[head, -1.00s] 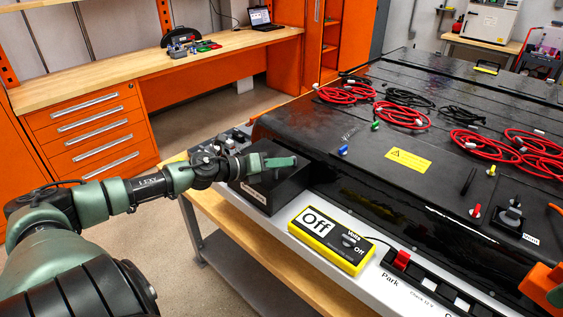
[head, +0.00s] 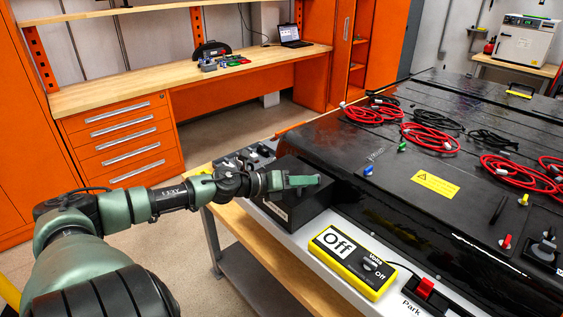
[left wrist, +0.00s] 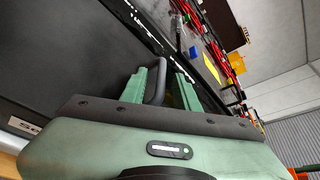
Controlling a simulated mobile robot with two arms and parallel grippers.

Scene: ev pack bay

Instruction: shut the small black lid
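The small black lid belongs to the black box (head: 318,204) on the near edge beside the pack; in the head view I cannot tell how far it stands open. My left gripper (head: 300,182) is over the top of this box, with its green fingers pointing right. In the left wrist view, a broad black panel (left wrist: 65,45) fills the left side. A black loop handle (left wrist: 158,78) shows between the two green fingers of my left gripper (left wrist: 168,85). A gap shows beside the right finger, so the fingers look open around the handle. My right gripper is not in view.
A yellow meter reading "Off" (head: 351,262) lies right of the box on the white ledge. The large black pack (head: 400,215) borders the box, with red cables (head: 430,138) on top. A wooden workbench (head: 130,85) stands behind, with open floor between.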

